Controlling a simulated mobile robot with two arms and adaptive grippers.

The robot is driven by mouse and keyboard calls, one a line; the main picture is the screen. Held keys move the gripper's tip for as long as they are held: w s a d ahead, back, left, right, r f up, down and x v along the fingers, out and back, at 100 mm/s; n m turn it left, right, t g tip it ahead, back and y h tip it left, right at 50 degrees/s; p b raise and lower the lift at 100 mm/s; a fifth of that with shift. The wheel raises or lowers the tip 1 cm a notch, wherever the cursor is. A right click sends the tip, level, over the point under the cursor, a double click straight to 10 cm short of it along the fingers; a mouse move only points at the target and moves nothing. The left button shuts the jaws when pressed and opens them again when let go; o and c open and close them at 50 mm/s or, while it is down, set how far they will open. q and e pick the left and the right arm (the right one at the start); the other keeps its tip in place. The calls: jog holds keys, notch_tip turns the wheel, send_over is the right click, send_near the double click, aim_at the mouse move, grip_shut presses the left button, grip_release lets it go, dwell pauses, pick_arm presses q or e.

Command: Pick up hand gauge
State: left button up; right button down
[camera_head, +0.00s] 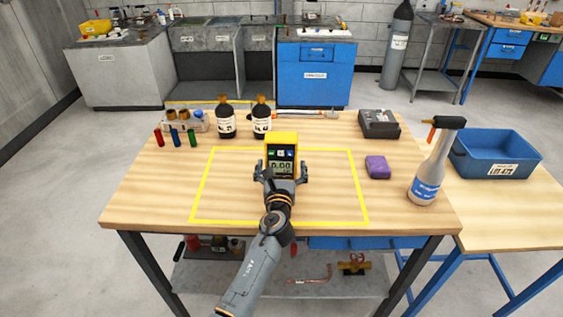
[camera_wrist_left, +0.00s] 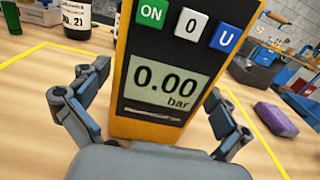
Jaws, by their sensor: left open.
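The hand gauge (camera_head: 281,150) is a yellow and black device with a display reading 0.00 bar. It stands upright on the wooden table inside a yellow outlined rectangle. My left gripper (camera_head: 281,178) is open, with a finger on each side of the gauge's lower part. In the left wrist view the gauge (camera_wrist_left: 165,85) fills the middle, and the open fingers of my left gripper (camera_wrist_left: 150,110) show gaps to its sides. The gauge's base is partly hidden by the gripper. My right gripper is not in view.
Two dark bottles (camera_head: 226,121) stand behind the gauge to the left, near a vial rack (camera_head: 184,124). A purple block (camera_head: 378,167), a spray bottle (camera_head: 431,170) and a dark grey box (camera_head: 379,124) are on the right. A blue bin (camera_head: 497,153) sits on the side table.

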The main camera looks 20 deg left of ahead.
aim_at(281, 144)
pick_arm(q)
jog(key=shift+w, duration=0.2)
jog(key=shift+s, duration=0.1)
jog(key=c, duration=1.4)
jog(key=shift+r+p, duration=0.35)
jog(key=shift+r, duration=0.25)
jog(key=shift+c, duration=0.3)
notch_tip(281, 144, up, 2)
jog(key=shift+r+p, duration=0.2)
jog(key=shift+p, duration=0.4)
jog(key=s+r+p, duration=0.1)
jog(key=s+r, duration=0.1)
jog(key=r, duration=0.1)
jog(key=s+d+r+p, duration=0.1)
jog(key=s+r, duration=0.1)
jog(key=shift+r+p, duration=0.2)
jog(key=shift+p, duration=0.15)
jog(key=s+d+r, duration=0.3)
jog(key=s+r, duration=0.1)
jog(key=s, duration=0.5)
jog(key=shift+s, duration=0.15)
jog(key=shift+r, duration=0.1)
